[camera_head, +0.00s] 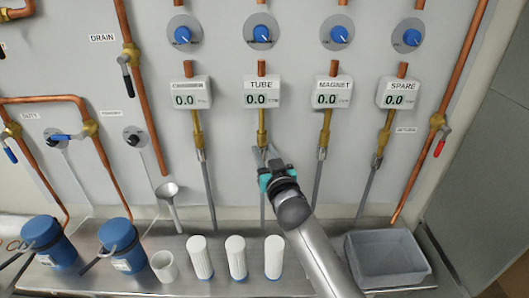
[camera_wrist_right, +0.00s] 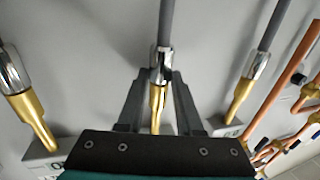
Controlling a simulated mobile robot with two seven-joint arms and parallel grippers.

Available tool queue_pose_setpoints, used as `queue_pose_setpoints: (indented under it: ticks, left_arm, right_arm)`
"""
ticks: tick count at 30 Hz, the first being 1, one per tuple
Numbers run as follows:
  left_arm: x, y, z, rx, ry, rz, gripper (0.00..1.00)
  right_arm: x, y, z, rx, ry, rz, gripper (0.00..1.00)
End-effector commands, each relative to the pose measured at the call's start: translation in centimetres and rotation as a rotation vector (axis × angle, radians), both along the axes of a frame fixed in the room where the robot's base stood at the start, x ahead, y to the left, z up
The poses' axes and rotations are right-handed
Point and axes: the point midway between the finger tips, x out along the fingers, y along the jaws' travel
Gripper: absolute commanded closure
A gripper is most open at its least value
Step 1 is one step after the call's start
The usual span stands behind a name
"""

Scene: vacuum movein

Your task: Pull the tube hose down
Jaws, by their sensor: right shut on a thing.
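The TUBE gauge (camera_head: 262,92) is on the wall panel and reads 0.0, with a brass fitting (camera_head: 262,128) below it. The grey tube hose (camera_head: 263,208) hangs straight down from that fitting. My right gripper (camera_head: 265,153) is at the joint of hose and fitting, shut on the hose's metal end. In the right wrist view, which shows the panel upside down, my right gripper (camera_wrist_right: 160,76) has its fingers on either side of the silver hose end (camera_wrist_right: 161,58). The brass fitting (camera_wrist_right: 157,100) shows between the fingers. My left gripper is not in view.
Similar hoses hang on both sides, including the MAGNET hose (camera_head: 319,180). Below, the metal counter holds several white cylinders (camera_head: 236,257), blue canisters (camera_head: 120,245) and a grey bin (camera_head: 387,258).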

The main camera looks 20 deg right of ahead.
Motion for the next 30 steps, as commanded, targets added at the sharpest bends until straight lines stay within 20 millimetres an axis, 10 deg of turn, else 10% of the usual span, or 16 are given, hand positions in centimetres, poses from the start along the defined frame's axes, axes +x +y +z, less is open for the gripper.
queue_pose_setpoints:
  ticks: [28, 29, 30]
  left_arm:
    - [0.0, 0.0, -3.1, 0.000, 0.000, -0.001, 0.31]
    - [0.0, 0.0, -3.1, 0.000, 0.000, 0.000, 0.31]
    - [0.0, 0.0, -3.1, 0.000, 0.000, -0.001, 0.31]
  right_arm:
    - [-0.1, 0.0, -4.3, 0.001, 0.010, -0.001, 1.00]
    - [-0.1, 0.0, -4.4, 0.001, 0.011, -0.001, 0.62]
    - [-0.1, 0.0, -4.4, 0.001, 0.011, -0.001, 0.57]
